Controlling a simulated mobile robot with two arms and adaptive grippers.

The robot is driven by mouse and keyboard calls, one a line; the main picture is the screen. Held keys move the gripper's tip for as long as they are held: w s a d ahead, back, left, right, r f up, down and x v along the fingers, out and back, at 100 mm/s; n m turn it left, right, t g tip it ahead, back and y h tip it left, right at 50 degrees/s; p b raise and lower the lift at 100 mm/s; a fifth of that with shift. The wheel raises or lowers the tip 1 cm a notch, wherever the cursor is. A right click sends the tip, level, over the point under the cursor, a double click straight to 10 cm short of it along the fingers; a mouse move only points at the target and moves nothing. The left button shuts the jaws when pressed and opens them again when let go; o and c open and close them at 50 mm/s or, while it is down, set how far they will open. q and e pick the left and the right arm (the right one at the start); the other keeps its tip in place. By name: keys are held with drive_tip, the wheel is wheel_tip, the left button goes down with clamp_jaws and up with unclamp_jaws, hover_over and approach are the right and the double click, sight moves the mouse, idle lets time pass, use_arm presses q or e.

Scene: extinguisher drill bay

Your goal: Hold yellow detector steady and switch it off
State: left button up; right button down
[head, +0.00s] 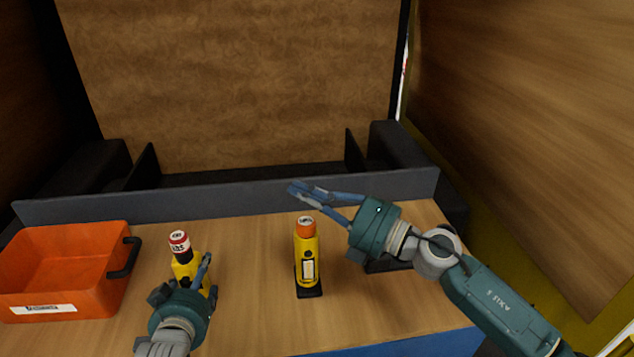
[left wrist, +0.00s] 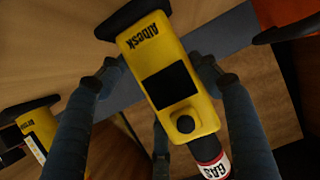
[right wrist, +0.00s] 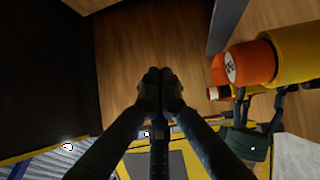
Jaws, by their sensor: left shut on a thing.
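A yellow detector with a red-and-white cap marked GAS (head: 187,268) stands on the table at the left. The left wrist view shows its dark screen and round dark button on the yellow body (left wrist: 150,50). My left gripper (head: 205,275) is shut on its body, with a finger on each side; the left wrist view shows the fingers too (left wrist: 155,75). My right gripper (head: 297,188) is above the table, right of the detector and apart from it. Its fingertips meet with nothing between them in the right wrist view (right wrist: 160,88).
A second yellow device with an orange cap (head: 306,262) stands mid-table on a dark base, between the held detector and my right arm. An orange crate (head: 122,240) with a dark handle is at the left. A grey ledge (head: 230,198) runs along the back.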

drive_tip(key=shift+w+d+r+m+t, duration=0.15)
drive_tip(key=shift+w+d+r+t, duration=0.2)
drive_tip(key=shift+w+d, duration=0.25)
drive_tip(key=shift+w+d+r+m+t, duration=0.15)
drive_tip(key=shift+w+d+r+t, duration=0.15)
drive_tip(key=shift+d, duration=0.4)
use_arm(q)
drive_tip(key=shift+a, duration=0.1)
drive_tip(key=o, duration=1.7)
drive_tip(key=shift+c, duration=0.2)
use_arm(e)
drive_tip(key=shift+w, duration=0.1)
